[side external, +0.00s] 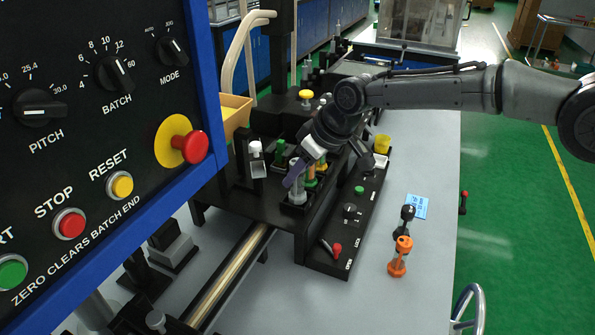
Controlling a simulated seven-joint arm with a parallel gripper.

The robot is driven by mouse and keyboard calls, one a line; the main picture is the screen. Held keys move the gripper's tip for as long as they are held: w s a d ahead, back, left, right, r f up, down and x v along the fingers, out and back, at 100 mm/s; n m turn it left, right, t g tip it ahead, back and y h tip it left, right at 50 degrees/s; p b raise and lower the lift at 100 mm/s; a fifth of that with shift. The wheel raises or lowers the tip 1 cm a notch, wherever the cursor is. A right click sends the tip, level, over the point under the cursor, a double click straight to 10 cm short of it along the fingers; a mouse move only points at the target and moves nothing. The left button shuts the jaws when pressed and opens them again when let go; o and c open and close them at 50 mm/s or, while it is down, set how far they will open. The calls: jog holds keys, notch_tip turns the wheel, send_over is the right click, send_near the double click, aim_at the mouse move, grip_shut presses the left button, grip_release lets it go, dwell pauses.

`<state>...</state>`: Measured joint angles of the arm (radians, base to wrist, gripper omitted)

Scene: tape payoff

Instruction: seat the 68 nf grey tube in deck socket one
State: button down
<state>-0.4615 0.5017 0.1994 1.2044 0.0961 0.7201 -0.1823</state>
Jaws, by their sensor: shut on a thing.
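My gripper (294,178) reaches down from the right over the black deck (240,200), tilted, with its fingers closed at a small upright grey tube (297,194). The tube stands at the deck's front, its lower end at deck level. The fingers cover its top, and I cannot tell how deep it sits or read any marking on it. Green and orange parts (310,180) stand close behind the fingers. Socket numbers cannot be read in this view.
A black control strip (345,215) with knobs and a red lever runs right of the deck. An orange stand (399,258) and a blue card (417,206) are on the grey table. A large panel (90,130) fills the left foreground.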

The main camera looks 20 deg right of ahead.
jog(key=shift+f, duration=0.6)
jog(key=c, duration=0.8)
grip_release()
jog(key=shift+v, duration=5.5)
jog(key=d+r+m+t, duration=0.1)
jog(key=d+r, duration=0.4)
jog(key=r, duration=0.2)
jog(key=s+d+r+m+t+h, duration=0.15)
jog(key=s+d+r, duration=0.25)
jog(key=s+d, duration=0.9)
jog(key=s+d+f+m, duration=0.1)
jog(key=s+d+f, duration=0.1)
jog(key=s+f, duration=0.3)
jog(key=s+d+f+m+g+h, duration=0.1)
jog(key=s+d+f+m, duration=0.1)
jog(key=s, duration=0.7)
jog(key=s+d+f+m+g+h, duration=0.1)
jog(key=s+d+f, duration=0.3)
jog(key=s+f, duration=0.3)
jog(key=shift+s+f, duration=0.1)
jog(key=shift+f, duration=0.25)
